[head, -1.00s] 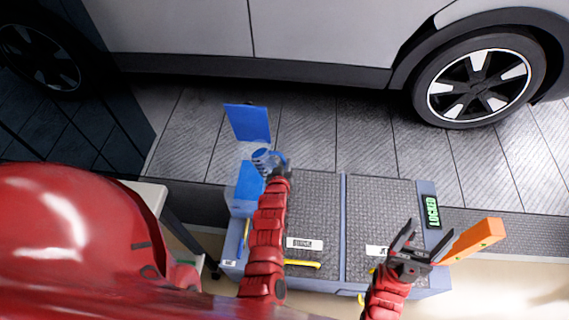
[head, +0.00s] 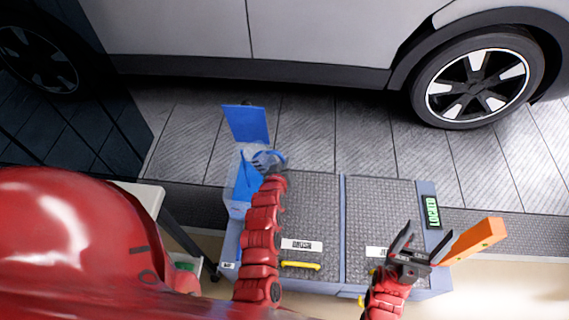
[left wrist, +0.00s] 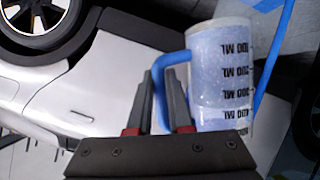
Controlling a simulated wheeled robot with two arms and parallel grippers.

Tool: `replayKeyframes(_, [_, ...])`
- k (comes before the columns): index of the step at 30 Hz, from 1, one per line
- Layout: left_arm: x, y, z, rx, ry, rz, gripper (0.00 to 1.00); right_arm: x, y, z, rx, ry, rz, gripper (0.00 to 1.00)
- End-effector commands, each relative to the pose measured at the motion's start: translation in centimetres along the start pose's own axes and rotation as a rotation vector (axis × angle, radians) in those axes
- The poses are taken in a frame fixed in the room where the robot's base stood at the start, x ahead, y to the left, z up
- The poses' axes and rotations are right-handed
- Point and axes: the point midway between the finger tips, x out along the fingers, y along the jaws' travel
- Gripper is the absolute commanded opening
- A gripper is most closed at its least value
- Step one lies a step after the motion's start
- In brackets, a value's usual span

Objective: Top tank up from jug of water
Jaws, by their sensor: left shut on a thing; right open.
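The clear jug (left wrist: 222,75) with ML marks and a blue handle (left wrist: 168,80) holds bluish water in the left wrist view. My left gripper (left wrist: 165,95) is shut on the handle. In the head view the jug (head: 266,158) is partly hidden by my left gripper (head: 273,178) and looks tilted, next to the tank's upper right. The translucent tank (head: 238,207) has its blue lid (head: 246,124) raised, and blue shows inside. I cannot tell whether water is flowing. My right gripper (head: 408,240) is open and empty.
A grey cart (head: 312,215) with yellow handles stands below the jug. A green LOCKED label (head: 433,212) is at its right edge. An orange block (head: 472,240) lies beside my right gripper.

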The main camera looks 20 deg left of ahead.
Motion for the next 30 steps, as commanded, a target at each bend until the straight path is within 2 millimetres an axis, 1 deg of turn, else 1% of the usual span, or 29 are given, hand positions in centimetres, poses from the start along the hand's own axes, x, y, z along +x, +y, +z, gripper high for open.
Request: replayKeyframes(30, [-0.3, 0.3, -0.6, -0.084, -0.023, 0.035, 0.0, -1.5, -0.1, 0.3, 0.0, 0.0, 0.0, 0.73])
